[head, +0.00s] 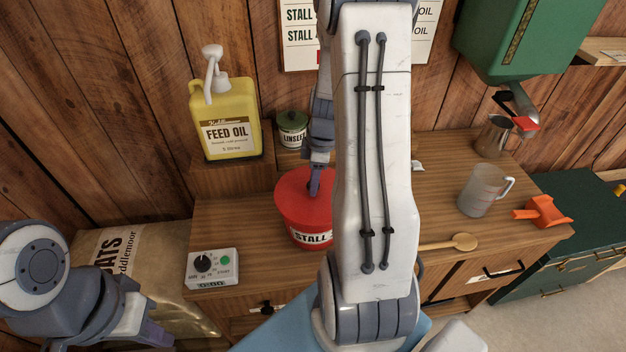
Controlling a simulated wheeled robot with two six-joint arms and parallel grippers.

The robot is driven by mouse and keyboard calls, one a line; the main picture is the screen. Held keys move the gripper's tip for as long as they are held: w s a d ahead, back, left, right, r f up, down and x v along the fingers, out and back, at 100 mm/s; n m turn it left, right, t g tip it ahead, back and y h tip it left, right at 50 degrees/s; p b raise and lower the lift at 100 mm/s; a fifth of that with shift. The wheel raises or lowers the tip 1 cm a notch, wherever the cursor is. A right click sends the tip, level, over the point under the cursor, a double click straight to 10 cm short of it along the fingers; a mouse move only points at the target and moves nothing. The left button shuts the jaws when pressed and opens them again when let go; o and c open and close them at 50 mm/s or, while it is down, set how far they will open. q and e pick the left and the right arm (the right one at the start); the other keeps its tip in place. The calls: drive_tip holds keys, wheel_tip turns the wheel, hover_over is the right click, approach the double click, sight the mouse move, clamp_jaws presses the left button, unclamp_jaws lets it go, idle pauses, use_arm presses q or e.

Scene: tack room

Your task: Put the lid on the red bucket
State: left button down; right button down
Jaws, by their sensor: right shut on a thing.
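The red bucket (291,227) stands on the wooden bench and carries a white label reading "STALL". A red lid (291,189) shows at its top; whether it is seated all the way round I cannot tell, as my arm hides the right side. My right gripper (315,188) points down over the lid, shut on it near its middle. My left gripper (150,336) is low at the left, away from the bucket, in front of the oats sack. Its fingers are too foreshortened to tell open from shut.
A yellow feed oil jug (230,125) and a green-lidded linseed tin (292,128) stand behind the bucket. A timer box (212,268) sits front left. At the right are a wooden spoon (450,243), a clear jug (480,192), a metal cup (493,137) and an orange scoop (543,211).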

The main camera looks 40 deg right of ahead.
drive_tip(key=shift+f+b, duration=0.4)
drive_tip(key=shift+f, duration=0.1)
drive_tip(key=c, duration=0.8)
unclamp_jaws()
drive_tip(key=shift+r, duration=0.1)
drive_tip(key=shift+o, duration=0.2)
drive_tip(key=shift+r, duration=0.1)
wheel_tip(320, 180, up, 11)
drive_tip(key=s+p, duration=0.1)
drive_tip(key=p, duration=0.7)
drive_tip(key=shift+d, duration=0.45)
